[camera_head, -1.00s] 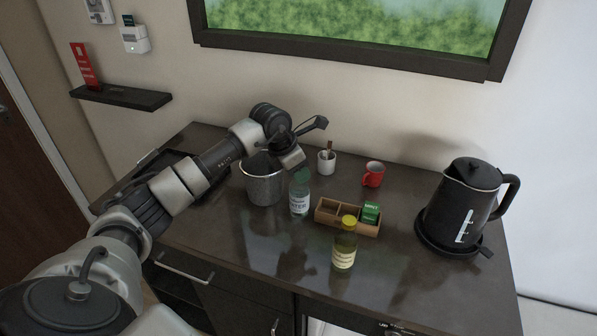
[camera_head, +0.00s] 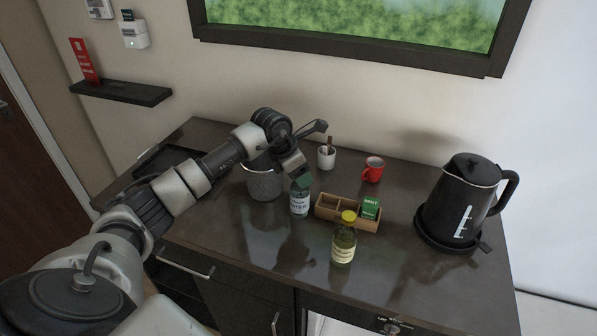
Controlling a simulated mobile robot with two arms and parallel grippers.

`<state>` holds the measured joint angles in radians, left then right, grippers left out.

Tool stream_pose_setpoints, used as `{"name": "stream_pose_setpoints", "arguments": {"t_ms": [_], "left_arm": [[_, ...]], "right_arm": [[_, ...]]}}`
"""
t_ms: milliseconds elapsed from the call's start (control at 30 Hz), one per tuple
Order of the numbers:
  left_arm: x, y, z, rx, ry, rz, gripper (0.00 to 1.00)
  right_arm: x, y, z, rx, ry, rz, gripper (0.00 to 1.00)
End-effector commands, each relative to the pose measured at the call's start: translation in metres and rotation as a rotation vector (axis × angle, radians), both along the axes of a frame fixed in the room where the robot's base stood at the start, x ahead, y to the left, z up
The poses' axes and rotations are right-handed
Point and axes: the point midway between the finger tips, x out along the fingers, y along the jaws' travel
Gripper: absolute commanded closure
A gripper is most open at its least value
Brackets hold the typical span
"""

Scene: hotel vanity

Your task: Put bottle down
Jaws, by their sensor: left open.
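A clear water bottle (camera_head: 299,205) with a white label stands upright on the dark vanity top. A second bottle (camera_head: 344,248), with yellowish liquid and a yellow cap, stands upright nearer the front. My left gripper (camera_head: 299,176) is open at the top of the water bottle and hides its cap and neck. I cannot tell whether the fingers touch it. My right gripper is not in view.
A metal ice bucket (camera_head: 263,184) stands just left of the water bottle. A wooden tea box (camera_head: 330,212), white cup (camera_head: 326,160), red mug (camera_head: 373,170) and black kettle (camera_head: 462,205) stand to the right. The front counter is mostly clear.

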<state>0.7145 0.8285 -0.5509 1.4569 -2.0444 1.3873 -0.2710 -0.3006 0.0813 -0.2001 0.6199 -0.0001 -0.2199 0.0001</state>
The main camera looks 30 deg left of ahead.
Motion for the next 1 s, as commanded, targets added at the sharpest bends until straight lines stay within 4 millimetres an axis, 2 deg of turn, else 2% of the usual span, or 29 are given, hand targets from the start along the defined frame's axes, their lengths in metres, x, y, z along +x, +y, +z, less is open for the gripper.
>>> {"name": "stream_pose_setpoints", "arguments": {"t_ms": [33, 167, 500, 633, 667, 767, 833, 1000], "left_arm": [[0.000, 0.000, 0.004, -0.001, -0.001, 0.000, 0.42], [-0.005, 0.005, 0.017, 0.002, -0.006, 0.000, 0.42], [-0.030, 0.019, 0.083, 0.002, -0.005, 0.000, 0.42], [-0.036, 0.022, 0.101, 0.000, -0.004, 0.001, 0.42], [-0.037, 0.023, 0.104, 0.000, -0.004, 0.001, 0.42], [-0.040, 0.024, 0.109, 0.004, -0.003, -0.007, 0.30], [-0.040, 0.024, 0.110, 0.023, -0.011, -0.044, 0.28], [-0.039, 0.017, 0.103, 0.168, -0.060, -0.319, 0.28]], "right_arm": [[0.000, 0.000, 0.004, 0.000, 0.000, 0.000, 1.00], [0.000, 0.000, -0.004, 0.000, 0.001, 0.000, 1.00], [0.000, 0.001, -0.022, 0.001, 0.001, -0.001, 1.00], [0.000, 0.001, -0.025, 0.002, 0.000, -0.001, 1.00], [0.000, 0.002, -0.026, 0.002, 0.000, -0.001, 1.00], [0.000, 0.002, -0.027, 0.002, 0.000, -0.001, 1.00], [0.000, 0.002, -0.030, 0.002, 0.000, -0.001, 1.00], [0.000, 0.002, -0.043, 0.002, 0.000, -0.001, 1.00]]}}
